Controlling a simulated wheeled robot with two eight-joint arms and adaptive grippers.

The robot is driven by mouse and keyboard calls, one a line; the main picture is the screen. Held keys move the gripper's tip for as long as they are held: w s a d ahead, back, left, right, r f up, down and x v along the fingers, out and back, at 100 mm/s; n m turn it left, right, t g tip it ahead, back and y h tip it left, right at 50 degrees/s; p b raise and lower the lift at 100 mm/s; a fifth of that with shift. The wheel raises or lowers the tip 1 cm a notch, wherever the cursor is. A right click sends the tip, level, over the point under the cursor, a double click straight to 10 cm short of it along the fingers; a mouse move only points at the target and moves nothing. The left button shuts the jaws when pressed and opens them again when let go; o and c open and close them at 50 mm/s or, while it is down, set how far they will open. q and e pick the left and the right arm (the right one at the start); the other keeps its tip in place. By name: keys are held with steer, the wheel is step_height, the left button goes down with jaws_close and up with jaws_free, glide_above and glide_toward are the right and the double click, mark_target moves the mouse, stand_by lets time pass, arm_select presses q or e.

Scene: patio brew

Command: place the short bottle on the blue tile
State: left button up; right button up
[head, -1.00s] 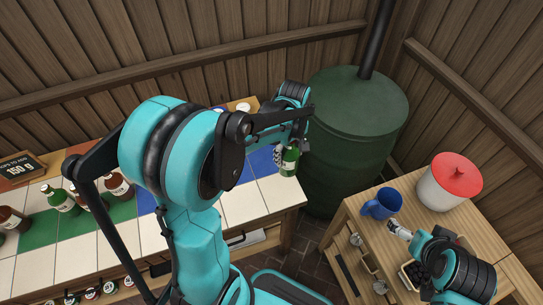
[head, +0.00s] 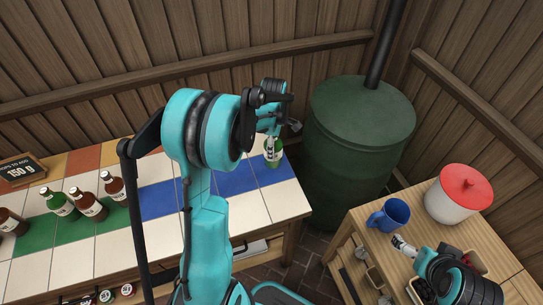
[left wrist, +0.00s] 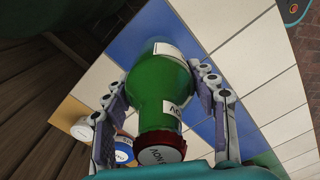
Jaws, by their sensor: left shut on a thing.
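The short bottle is green with a white label. It hangs in my left gripper (head: 271,140) at the right end of the tiled counter in the head view. In the left wrist view the bottle (left wrist: 160,92) shows a dark red cap, with the fingers (left wrist: 165,100) closed on both its sides. A blue tile (left wrist: 165,25) shows behind it, and the row of blue tiles (head: 235,182) runs beneath its position in the head view. I cannot tell whether its base touches the tile. My right gripper (head: 402,244) is near the blue mug, its jaws unclear.
Several bottles (head: 90,204) stand on the left part of the counter. In the left wrist view a blue-and-white lidded item (left wrist: 123,150) is beside the gripper. A green barrel (head: 358,130) stands right of the counter. A blue mug (head: 391,215) and red-lidded pot (head: 460,195) are on the side table.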

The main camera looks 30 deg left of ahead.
arm_select(q)
steer(key=shift+w+a+f, duration=0.4)
steer(key=shift+a, duration=0.15)
step_height(320, 180, down, 4)
steer(key=shift+f+b, duration=0.1)
steer(key=shift+b, duration=0.9)
steer(key=shift+r, duration=0.2)
steer(key=shift+f, duration=0.1)
steer(key=o, duration=1.7)
steer(key=shift+f, duration=0.1)
